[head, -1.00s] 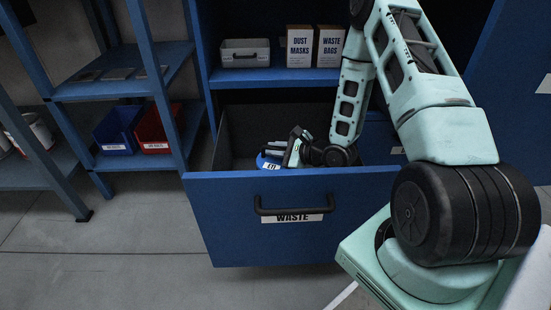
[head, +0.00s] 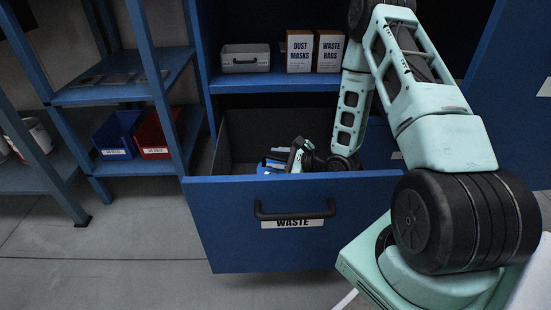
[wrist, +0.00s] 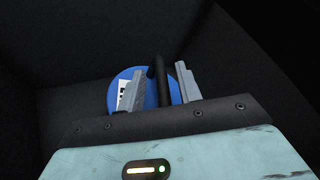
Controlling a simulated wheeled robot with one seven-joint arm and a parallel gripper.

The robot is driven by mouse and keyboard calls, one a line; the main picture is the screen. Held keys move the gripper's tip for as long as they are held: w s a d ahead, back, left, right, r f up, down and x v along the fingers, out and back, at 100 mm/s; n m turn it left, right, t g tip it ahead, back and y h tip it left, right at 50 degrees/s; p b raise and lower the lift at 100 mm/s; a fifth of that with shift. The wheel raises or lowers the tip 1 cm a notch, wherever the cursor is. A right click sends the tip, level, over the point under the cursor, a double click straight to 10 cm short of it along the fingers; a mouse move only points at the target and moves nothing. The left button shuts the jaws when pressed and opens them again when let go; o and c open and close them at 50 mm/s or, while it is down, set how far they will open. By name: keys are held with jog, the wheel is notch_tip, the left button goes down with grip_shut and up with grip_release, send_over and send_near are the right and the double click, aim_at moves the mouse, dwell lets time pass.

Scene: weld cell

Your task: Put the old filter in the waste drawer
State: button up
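The old filter shows as a blue round body with a black handle and a white label in the wrist view (wrist: 116,97). In the head view a bit of its blue (head: 267,169) shows above the front of the waste drawer (head: 230,225). The drawer is pulled open, with a black handle and a WASTE label. My gripper (head: 283,158) reaches down inside it, at the filter. In the wrist view my gripper's fingers (wrist: 160,88) stand apart on either side of the filter's handle, with blue showing in the gaps. The filter's underside is hidden.
A shelf above the drawer holds a grey bin (head: 245,58), a DUST MASKS box (head: 300,50) and a WASTE BAGS box (head: 330,50). At left, a rack holds a blue bin (head: 117,134) and a red bin (head: 153,135). The drawer walls surround my gripper closely.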

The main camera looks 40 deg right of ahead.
jog(key=p+v, duration=0.2)
jog(key=v, duration=0.5)
jog(key=shift+w, duration=0.1)
dwell(0.4)
